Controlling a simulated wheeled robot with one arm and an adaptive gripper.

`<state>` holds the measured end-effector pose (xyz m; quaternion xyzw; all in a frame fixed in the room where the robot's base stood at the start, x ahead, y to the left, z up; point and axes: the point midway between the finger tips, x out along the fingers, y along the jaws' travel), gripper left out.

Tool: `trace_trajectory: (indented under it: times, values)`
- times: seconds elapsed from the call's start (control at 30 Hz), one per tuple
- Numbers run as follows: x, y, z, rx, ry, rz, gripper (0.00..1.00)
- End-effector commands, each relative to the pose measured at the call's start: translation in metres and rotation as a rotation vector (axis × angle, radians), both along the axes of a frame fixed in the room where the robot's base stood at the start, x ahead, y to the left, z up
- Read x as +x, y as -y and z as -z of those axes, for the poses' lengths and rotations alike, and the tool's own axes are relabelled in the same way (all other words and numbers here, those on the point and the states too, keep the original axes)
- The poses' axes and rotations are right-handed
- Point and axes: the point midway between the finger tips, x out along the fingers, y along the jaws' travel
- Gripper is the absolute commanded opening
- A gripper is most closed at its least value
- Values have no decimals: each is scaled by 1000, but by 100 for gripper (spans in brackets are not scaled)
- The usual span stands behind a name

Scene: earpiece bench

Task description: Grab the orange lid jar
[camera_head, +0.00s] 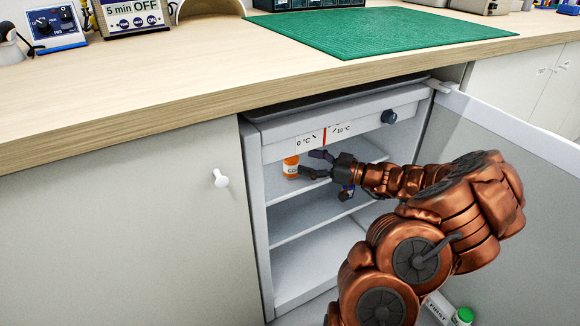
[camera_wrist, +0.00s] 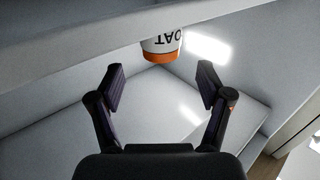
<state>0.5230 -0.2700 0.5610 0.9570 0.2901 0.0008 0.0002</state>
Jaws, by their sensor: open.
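The jar (camera_head: 291,167) is small, orange and white with a printed label. It stands on the upper shelf of the open refrigerator, near its left wall. In the wrist view the jar (camera_wrist: 162,42) is white with dark lettering, upside down in the picture, and an orange band; its far end is cut off by a pale edge. My gripper (camera_head: 315,164) is inside the refrigerator, just right of the jar, with its fingers towards it. In the wrist view my gripper (camera_wrist: 160,72) is open and empty, and the jar lies beyond the fingertips, roughly centred between them.
The upper shelf (camera_head: 285,192) is bounded by the refrigerator's left wall and a panel with temperature labels (camera_head: 325,134) above. The open door (camera_head: 510,135) stands on the right. A green-capped container (camera_head: 463,316) is low at right. A wooden counter (camera_head: 200,85) runs above.

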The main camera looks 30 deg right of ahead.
Motion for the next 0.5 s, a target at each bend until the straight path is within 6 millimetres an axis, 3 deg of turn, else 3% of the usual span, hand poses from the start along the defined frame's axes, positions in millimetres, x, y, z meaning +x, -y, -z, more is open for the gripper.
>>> trace_trajectory:
  times: [0.5]
  values:
    - [43, -30, 7, 0, -4, -2, 78]
